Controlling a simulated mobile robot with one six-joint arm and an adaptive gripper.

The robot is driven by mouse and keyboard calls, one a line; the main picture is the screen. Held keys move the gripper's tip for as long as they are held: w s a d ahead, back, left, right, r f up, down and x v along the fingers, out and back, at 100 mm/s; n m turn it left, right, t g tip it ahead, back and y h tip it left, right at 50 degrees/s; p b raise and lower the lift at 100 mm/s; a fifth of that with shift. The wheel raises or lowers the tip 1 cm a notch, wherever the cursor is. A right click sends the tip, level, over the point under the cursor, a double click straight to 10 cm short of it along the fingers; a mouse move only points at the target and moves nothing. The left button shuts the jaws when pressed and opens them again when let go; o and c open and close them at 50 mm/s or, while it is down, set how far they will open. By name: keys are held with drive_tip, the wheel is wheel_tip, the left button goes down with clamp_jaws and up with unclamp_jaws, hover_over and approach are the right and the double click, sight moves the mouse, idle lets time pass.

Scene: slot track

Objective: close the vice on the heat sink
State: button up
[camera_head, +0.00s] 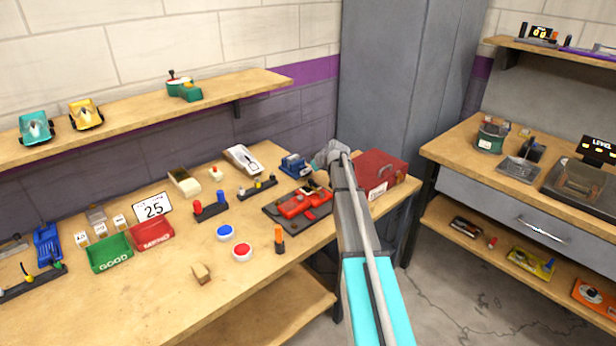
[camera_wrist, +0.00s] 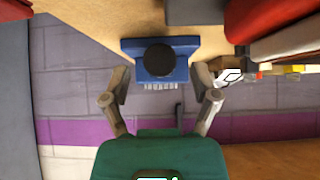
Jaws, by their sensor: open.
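The blue vice (camera_head: 296,166) stands at the back of the left bench, near the wall. In the wrist view the vice (camera_wrist: 181,67) shows a round black knob on top. A row of pale grey fins (camera_wrist: 160,86) along its lower edge looks like the heat sink; most of it is hidden. My gripper (camera_head: 326,158) is just right of the vice in the head view. In the wrist view my gripper (camera_wrist: 162,92) is open, its two fingers apart on either side of the fins, with no visible contact.
A red toolbox (camera_head: 381,172) stands close to the right of my gripper. A red device on a dark base (camera_head: 302,206) lies in front of the vice. A wooden shelf (camera_head: 215,90) runs along the wall above the bench.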

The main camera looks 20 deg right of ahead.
drive_tip(key=shift+b+x, duration=0.35)
drive_tip(key=shift+x, duration=0.45)
clamp_jaws()
drive_tip(key=shift+y, duration=0.3)
